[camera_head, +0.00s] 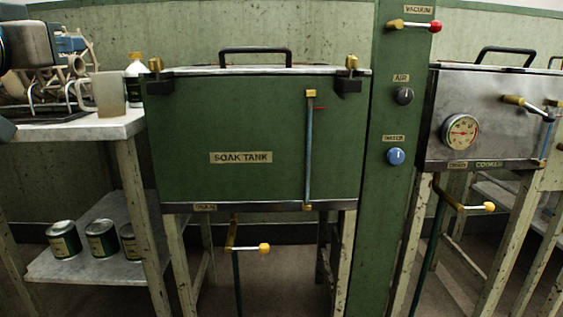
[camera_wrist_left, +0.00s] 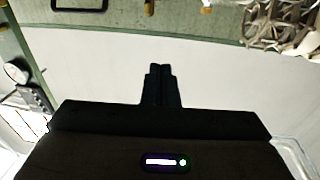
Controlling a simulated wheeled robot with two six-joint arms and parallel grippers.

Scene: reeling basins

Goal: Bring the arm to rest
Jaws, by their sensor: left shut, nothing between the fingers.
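My left gripper (camera_wrist_left: 160,72) shows in the left wrist view as two dark fingers side by side, closed together, with nothing between them. Its broad dark body fills the lower middle of that view. The fingers are in front of a pale, plain surface and touch nothing that I can make out. In the head view I cannot clearly pick out the left gripper's fingers. My right gripper is in neither view.
The green soak tank (camera_head: 254,130) stands mid-view, beside a green control post (camera_head: 388,210) and a steel cooker (camera_head: 485,115). A white table (camera_head: 95,128) at left bears a cup (camera_head: 110,93), a bottle (camera_head: 135,70) and a rack. Tins (camera_head: 63,240) stand on its lower shelf.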

